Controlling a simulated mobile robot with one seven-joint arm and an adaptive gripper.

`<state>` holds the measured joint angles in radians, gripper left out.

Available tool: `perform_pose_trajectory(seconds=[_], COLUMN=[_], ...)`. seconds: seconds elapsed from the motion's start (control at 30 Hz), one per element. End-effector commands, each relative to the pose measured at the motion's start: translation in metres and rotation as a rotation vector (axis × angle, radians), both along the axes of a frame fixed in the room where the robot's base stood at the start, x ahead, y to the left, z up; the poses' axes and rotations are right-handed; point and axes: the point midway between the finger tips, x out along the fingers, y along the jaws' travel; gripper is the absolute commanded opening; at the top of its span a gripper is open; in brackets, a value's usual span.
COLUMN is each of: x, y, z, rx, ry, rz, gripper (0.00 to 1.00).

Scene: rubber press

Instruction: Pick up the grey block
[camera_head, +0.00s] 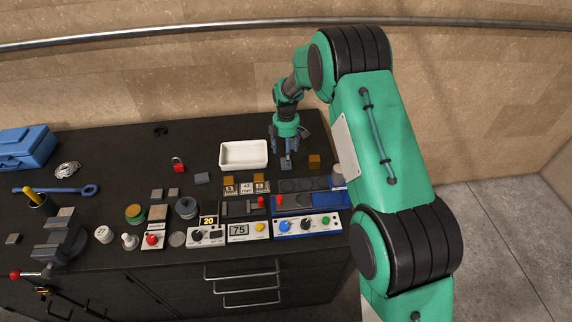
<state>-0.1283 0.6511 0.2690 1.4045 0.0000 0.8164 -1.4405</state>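Several small grey blocks lie on the dark bench. One bluish-grey block (202,178) lies left of the white tray. Two flatter grey blocks, one (156,194) beside the other (174,192), lie further left. Another grey piece (13,239) is at the far left. I cannot tell which one the task means. My gripper (287,162) points down over the back right of the bench, right of the tray and apart from these blocks. Its fingers look spread, with nothing visible between them.
The white tray (244,144) stands left of my gripper. An orange-brown block (314,161) sits close on its right. Control panels (306,225) line the front. A vise (62,238) and blue toolbox (26,147) are left. The back left centre is mostly clear.

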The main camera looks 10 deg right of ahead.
Motion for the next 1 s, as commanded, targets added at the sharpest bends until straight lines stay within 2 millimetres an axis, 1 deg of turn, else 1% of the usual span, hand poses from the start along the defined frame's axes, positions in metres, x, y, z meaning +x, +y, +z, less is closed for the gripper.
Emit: perform_pose_trajectory(seconds=[0.17, 0.4, 0.5, 0.6, 1.0], x=[0.000, 0.001, 0.001, 0.001, 0.001], y=[0.000, 0.001, 0.001, 0.001, 0.001], z=[-0.014, -0.042, -0.048, -0.051, -0.051], rx=[0.000, -0.001, -0.001, -0.001, -0.001], ry=[0.003, 0.002, 0.001, 0.000, 0.001], rz=[0.000, 0.000, 0.000, 0.000, 0.000], gripper=[0.69, 0.69, 0.69, 0.69, 0.69])
